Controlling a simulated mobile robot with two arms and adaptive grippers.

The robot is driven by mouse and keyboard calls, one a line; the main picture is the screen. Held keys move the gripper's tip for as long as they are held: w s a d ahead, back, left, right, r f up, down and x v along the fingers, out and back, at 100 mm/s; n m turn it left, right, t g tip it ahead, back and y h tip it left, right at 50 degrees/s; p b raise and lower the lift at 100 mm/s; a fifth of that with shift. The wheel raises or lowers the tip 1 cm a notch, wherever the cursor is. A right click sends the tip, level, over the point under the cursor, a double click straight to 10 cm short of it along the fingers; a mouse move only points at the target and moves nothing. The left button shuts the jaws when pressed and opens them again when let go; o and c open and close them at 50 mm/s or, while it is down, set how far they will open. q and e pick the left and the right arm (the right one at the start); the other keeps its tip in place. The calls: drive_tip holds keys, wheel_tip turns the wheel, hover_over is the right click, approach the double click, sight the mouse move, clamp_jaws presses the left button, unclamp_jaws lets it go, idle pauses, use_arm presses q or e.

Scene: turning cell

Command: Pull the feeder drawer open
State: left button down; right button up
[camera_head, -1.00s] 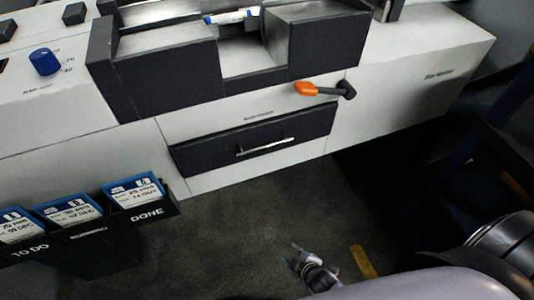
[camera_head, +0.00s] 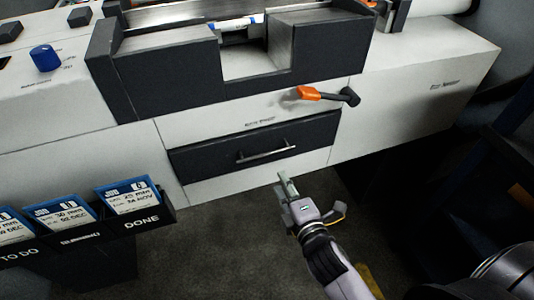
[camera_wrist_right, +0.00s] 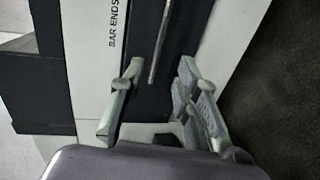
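The feeder drawer (camera_head: 215,153) is a dark front panel set in the white machine body, and it looks shut. Its thin metal bar handle (camera_head: 266,155) runs across the middle. My right gripper (camera_head: 285,182) is below and slightly right of the handle, apart from it. In the right wrist view the fingers (camera_wrist_right: 158,92) are spread open with nothing between them. The handle (camera_wrist_right: 160,45) lies ahead of the fingers there, in line with the gap between them. The label above the drawer reads "BAR ENDS" (camera_wrist_right: 114,25). My left gripper is not in view.
An orange-tipped lever (camera_head: 309,94) sticks out above the drawer's right end. A rack with "TO DO" and "DONE" pockets (camera_head: 140,222) holding blue-edged cards stands at the lower left. A blue knob (camera_head: 45,59) is at the upper left. The floor before the drawer is clear.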

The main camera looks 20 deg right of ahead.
sight(267, 155)
drive_tip(key=w+f, duration=0.1)
drive_tip(key=w, duration=0.3)
drive_tip(key=w+f, duration=0.1)
drive_tip(key=w, duration=0.4)
drive_tip(key=w+f, duration=0.1)
drive_tip(key=w, duration=0.3)
drive_tip(key=shift+w+a+p, duration=0.25)
drive_tip(key=shift+w+p, duration=0.1)
drive_tip(key=shift+r, duration=0.1)
drive_tip(key=shift+c, duration=0.2)
clamp_jaws()
